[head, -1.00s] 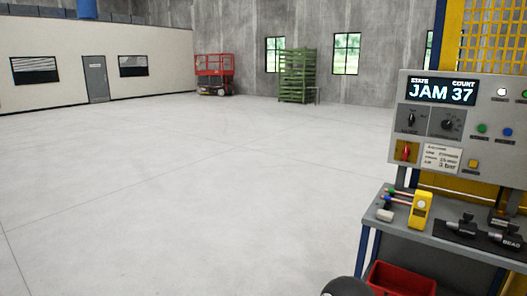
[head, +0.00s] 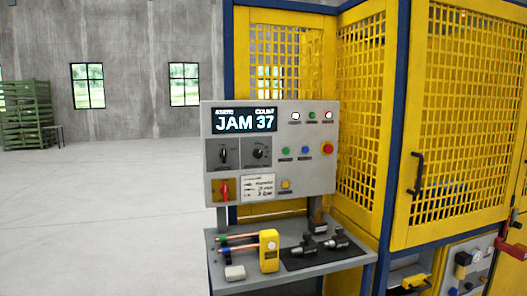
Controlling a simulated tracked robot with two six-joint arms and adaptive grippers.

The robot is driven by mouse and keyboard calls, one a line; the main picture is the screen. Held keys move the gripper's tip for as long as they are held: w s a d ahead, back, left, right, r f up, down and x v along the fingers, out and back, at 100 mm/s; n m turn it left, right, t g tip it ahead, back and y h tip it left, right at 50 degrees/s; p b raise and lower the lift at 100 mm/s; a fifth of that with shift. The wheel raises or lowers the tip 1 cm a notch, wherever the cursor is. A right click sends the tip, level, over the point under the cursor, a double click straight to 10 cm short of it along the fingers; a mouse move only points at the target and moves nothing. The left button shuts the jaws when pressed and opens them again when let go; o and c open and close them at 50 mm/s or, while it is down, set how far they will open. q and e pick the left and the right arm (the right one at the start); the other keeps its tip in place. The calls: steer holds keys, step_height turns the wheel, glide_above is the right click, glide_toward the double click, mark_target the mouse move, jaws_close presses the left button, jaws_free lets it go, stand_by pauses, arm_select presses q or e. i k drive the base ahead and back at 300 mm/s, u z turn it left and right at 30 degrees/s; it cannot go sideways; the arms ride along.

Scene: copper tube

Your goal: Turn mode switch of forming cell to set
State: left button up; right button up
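The forming cell's grey control panel (head: 290,205) stands in the middle of the head view. Its display (head: 245,121) reads "JAM 37". Two black rotary switches sit below the display: a left one (head: 223,154) with its pointer about upright, and a right knob (head: 259,153). Their labels are too small to read, so I cannot tell which is the mode switch. A red handle (head: 224,190) on a yellow plate is below the left switch. Neither of my grippers shows in this view.
A grey shelf (head: 235,284) below the panel holds a yellow device (head: 269,251), copper-coloured tubes and black tooling (head: 322,245) on a dark mat. The yellow mesh enclosure (head: 465,130) fills the right side. Open floor (head: 100,220) lies at left; a green rack (head: 25,115) stands far back.

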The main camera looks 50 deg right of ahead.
mark_target(223, 155)
steer(key=z, duration=0.4)
steer(key=i, duration=0.9)
steer(key=z, duration=0.7)
steer(key=k, duration=0.75)
steer(key=z, duration=0.2)
steer(key=i, duration=0.8)
steer(key=u, duration=0.05)
